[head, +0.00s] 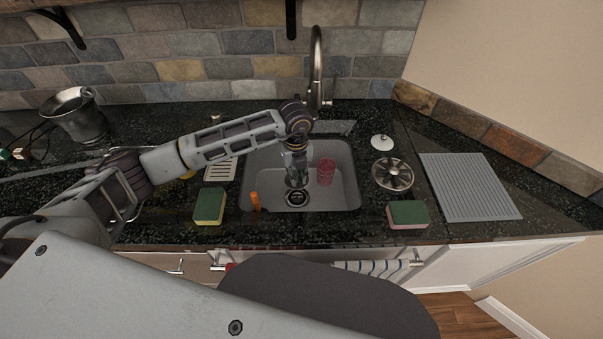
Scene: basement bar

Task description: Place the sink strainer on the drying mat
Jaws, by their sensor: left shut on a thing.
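My left gripper (296,175) reaches down into the sink, just above and behind the dark round drain (297,198). It is shut on a small metal thing, which I take to be the sink strainer; the fingers hide most of it and its outline is too small to read clearly. The drying mat (470,186) is a grey ribbed rectangle lying flat on the counter at the right, apart from the gripper, and its top is bare. My right gripper is not in view.
In the grey sink (343,196) are a pink cup (326,171) and an orange item (255,201). The tall faucet (316,70) rises behind. Between sink and mat are a spoked metal piece (392,174), a white lidlike item (381,142) and a sponge (407,213). Another sponge (209,206) lies left.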

